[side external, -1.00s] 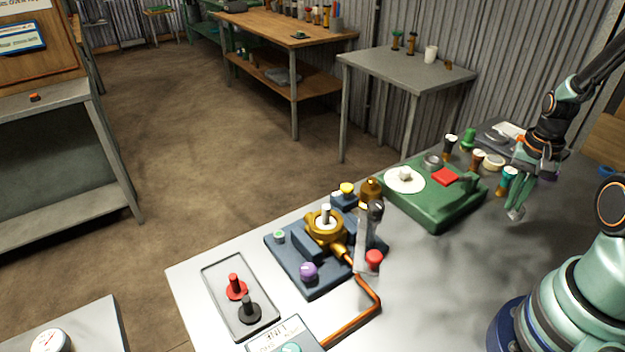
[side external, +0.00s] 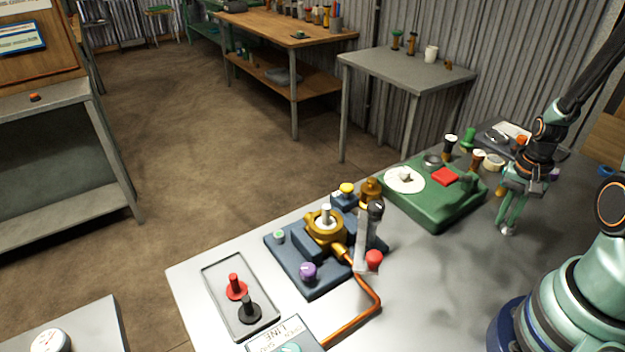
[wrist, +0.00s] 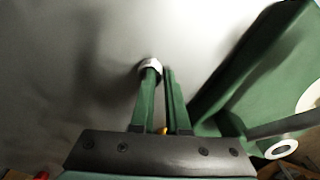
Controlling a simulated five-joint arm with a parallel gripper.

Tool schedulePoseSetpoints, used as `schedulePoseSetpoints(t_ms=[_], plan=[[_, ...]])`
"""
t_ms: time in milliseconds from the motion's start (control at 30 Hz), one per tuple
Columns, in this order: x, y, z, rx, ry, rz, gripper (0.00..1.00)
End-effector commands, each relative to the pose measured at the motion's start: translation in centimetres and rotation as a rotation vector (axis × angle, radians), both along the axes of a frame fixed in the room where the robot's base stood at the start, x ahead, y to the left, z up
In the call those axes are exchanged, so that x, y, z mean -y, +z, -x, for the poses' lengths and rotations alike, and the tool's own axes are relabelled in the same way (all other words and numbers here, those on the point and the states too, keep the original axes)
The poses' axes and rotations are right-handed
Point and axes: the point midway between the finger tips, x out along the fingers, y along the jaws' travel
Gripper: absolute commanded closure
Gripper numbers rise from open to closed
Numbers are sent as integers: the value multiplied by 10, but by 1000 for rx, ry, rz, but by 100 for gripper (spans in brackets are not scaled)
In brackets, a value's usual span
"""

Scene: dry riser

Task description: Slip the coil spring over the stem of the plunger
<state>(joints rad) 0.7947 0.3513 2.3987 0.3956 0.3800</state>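The plunger's pale upright stem (side external: 326,213) rises from a brass collar (side external: 322,232) on the dark blue fixture, and its top is bare. My gripper (side external: 507,228) is at the right, beyond the green base, pointing down low over the grey bench. A small pale ring-like piece, which looks like the coil spring (wrist: 150,66), sits at the fingertips. My gripper's green fingers (wrist: 160,80) are close together and appear shut on it. Its separate coils cannot be made out. The plunger is not recognisable in the wrist view.
A green base (side external: 440,205) with a white disc and red block stands between my gripper and the fixture. An orange pipe (side external: 365,310) runs forward. A tray (side external: 215,285) holds red and black pieces.

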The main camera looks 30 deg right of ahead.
Motion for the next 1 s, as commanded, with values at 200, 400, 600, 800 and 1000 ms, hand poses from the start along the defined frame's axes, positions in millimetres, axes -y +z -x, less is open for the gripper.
schedulePoseSetpoints(t_ms=[200,400,600,800,1000], plan=[[0,0,0,0,0,1,65],[0,2,0,1,0,1,65],[1,18,-1,4,0,4,65],[1,48,-1,6,0,6,65],[2,81,-1,5,0,5,65]])
